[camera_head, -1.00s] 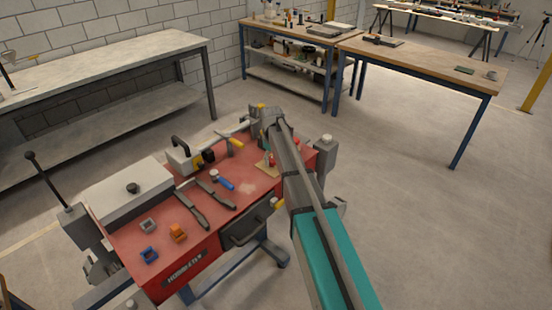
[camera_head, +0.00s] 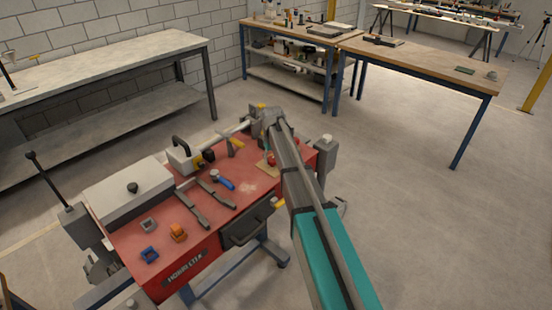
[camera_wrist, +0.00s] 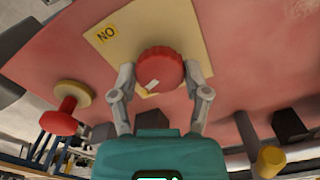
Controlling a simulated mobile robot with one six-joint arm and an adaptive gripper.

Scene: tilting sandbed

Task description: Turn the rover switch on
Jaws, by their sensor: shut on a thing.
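The rover switch is a round red knob (camera_wrist: 160,66) with a white mark near its lower edge in the wrist view. It sits on a beige square plate (camera_wrist: 190,22). A yellow ON label (camera_wrist: 106,34), upside down in this view, is on the plate at upper left. My gripper (camera_wrist: 160,74) is shut on the knob, one finger on each side. In the head view the plate (camera_head: 266,170) shows beside my arm on the red bench top, and my arm hides part of the switch area.
The red bench (camera_head: 215,215) carries a blue-handled tool (camera_head: 222,180), dark bars (camera_head: 195,209), an orange block (camera_head: 178,232), a blue block (camera_head: 149,254) and a grey box (camera_head: 130,196). In the wrist view, a red knob on a yellow base (camera_wrist: 65,110) stands left of my gripper.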

